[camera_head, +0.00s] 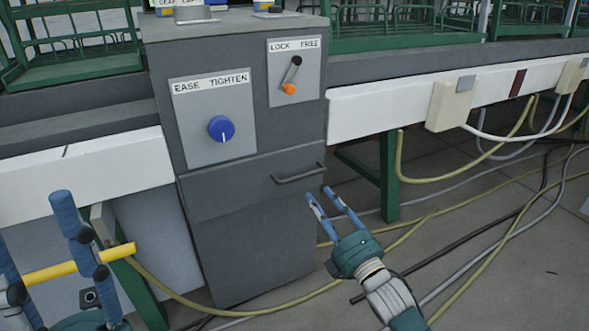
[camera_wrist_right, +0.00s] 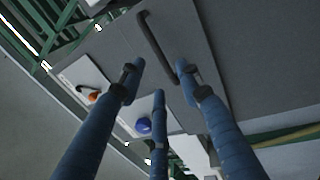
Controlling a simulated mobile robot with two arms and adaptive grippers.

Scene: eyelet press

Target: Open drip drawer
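The drip drawer (camera_head: 235,188) is a grey front on the dark grey press cabinet and looks shut. Its bar handle (camera_head: 299,175) is at the right of the front. The handle also shows in the right wrist view (camera_wrist_right: 154,42). My right gripper (camera_head: 318,193) is open and empty, with its blue fingers pointing up toward the handle, just below its right end. In the right wrist view its fingertips (camera_wrist_right: 158,75) spread around the handle's near end; contact cannot be told. My left gripper (camera_head: 40,245) is at the lower left, with a yellow bar (camera_head: 120,251) across its fingers.
Above the drawer are a blue EASE/TIGHTEN knob (camera_head: 221,129) and a LOCK/FREE lever (camera_head: 291,77) with an orange tip, pointing down. Cables (camera_head: 480,225) lie across the floor at right. A green table leg (camera_head: 389,180) stands right of the cabinet.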

